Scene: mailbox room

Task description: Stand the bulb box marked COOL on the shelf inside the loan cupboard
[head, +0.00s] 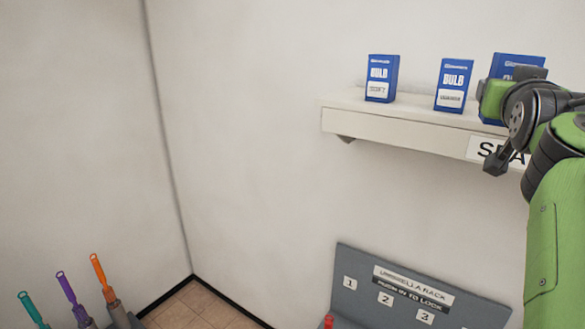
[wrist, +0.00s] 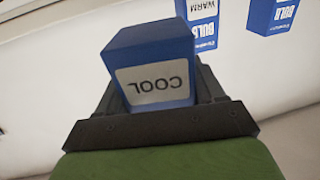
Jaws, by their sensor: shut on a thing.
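The blue bulb box marked COOL (wrist: 153,62) is between the jaws of my gripper (wrist: 158,100) in the wrist view, its white label upside down there. In the head view the same box (head: 517,61) is at the right end of the visible spare shelf, mostly hidden behind my gripper (head: 522,80). My gripper is shut on it. Whether its base touches the shelf is hidden. The loan cupboard is not in view.
Two other blue bulb boxes, one at left (head: 381,78) and one nearer (head: 453,85), stand on the white wall shelf (head: 400,124). Umbrellas with coloured handles (head: 66,287) stand at lower left.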

